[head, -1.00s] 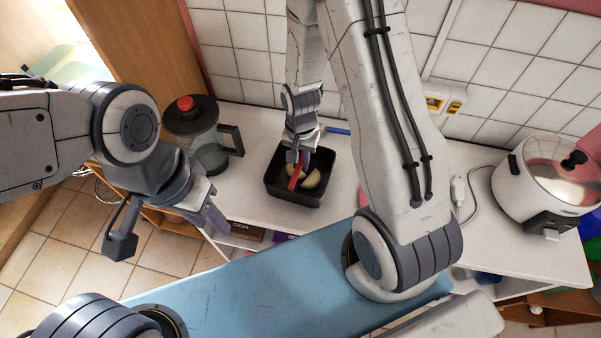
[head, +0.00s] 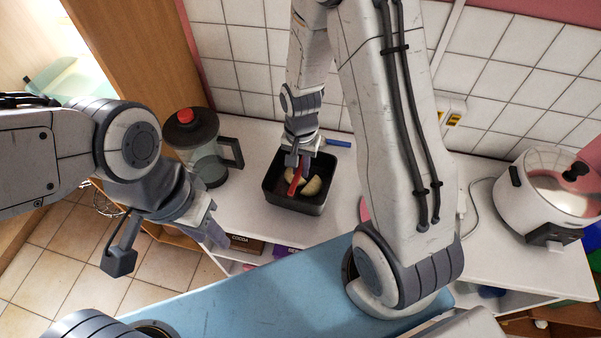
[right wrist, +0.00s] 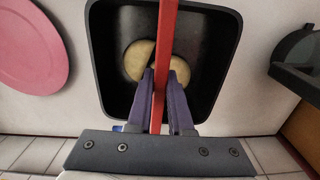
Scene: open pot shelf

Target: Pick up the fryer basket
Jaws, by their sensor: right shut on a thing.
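The fryer basket (head: 318,202) is a black, square, open-topped tub with pale yellow pieces (head: 312,186) inside. It is at the white counter, in the middle of the head view. Its red handle (right wrist: 165,30) runs up between my right fingers in the right wrist view, with the basket (right wrist: 225,60) below. My right gripper (head: 299,165) is shut on the red handle above the basket. I cannot tell whether the basket's bottom touches the counter. My left gripper (head: 168,245) is open and empty, off the counter's left front corner.
A jug with a black lid (head: 196,140) stands left of the basket. A blue item (head: 339,143) lies behind it. A pink plate (right wrist: 32,45) lies beside the basket, mostly hidden by my right arm in the head view.

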